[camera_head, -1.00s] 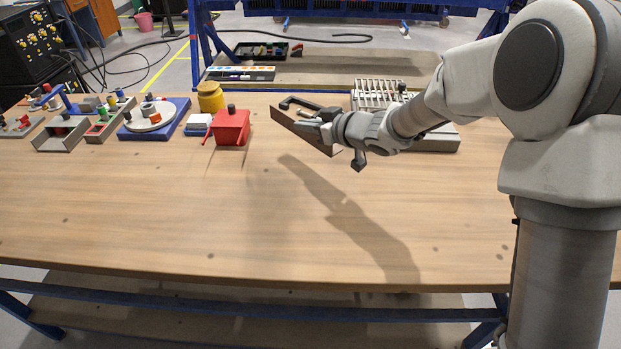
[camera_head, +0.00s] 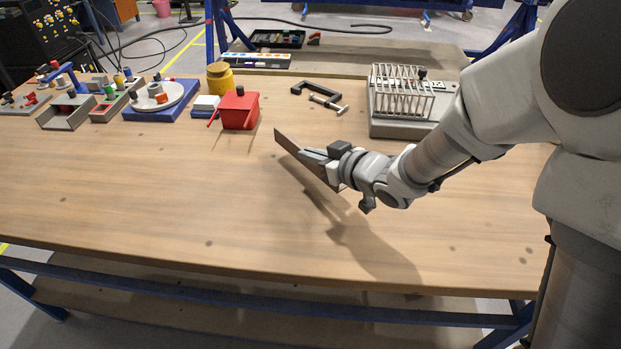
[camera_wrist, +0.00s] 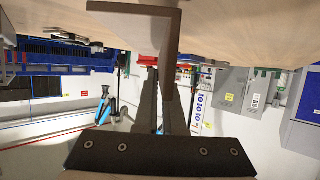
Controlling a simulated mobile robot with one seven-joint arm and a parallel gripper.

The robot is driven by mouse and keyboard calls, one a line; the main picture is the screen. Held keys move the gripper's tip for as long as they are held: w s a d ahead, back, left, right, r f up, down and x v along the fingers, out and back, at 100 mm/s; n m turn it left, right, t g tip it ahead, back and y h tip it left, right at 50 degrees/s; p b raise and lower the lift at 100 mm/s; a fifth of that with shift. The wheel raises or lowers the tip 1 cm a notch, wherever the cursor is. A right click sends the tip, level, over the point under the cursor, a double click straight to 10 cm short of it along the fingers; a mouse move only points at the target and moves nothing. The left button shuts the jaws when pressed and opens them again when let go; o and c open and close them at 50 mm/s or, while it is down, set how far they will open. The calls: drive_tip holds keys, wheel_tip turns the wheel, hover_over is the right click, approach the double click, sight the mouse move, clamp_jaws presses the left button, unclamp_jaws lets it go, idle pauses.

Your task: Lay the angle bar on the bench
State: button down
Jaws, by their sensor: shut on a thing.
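The angle bar (camera_head: 291,143) is a thin, dark brown length of L-section. My gripper (camera_head: 318,157) is shut on it and holds it tilted over the middle of the wooden bench (camera_head: 150,210). Its shadow lies on the bench below and to the right, and I cannot tell whether its lower edge touches the top. In the wrist view the bar's L-shaped end (camera_wrist: 172,50) shows beyond the fingers, with the bench top (camera_wrist: 225,25) along the upper edge.
A black clamp (camera_head: 318,93) lies behind my gripper. A grey fixture with a barred cage (camera_head: 400,120) stands at the back right. A red box (camera_head: 239,110), a yellow jar (camera_head: 220,78) and a blue turntable (camera_head: 150,110) stand at the back left. The bench's front is clear.

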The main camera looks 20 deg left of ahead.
drive_tip(key=shift+s+f, duration=0.25)
drive_tip(key=shift+s, duration=0.2)
drive_tip(key=shift+f+b, duration=0.7)
drive_tip(key=shift+f, duration=1.2)
drive_tip(key=shift+f, duration=0.2)
drive_tip(key=c, duration=1)
unclamp_jaws()
drive_tip(key=shift+d, duration=0.1)
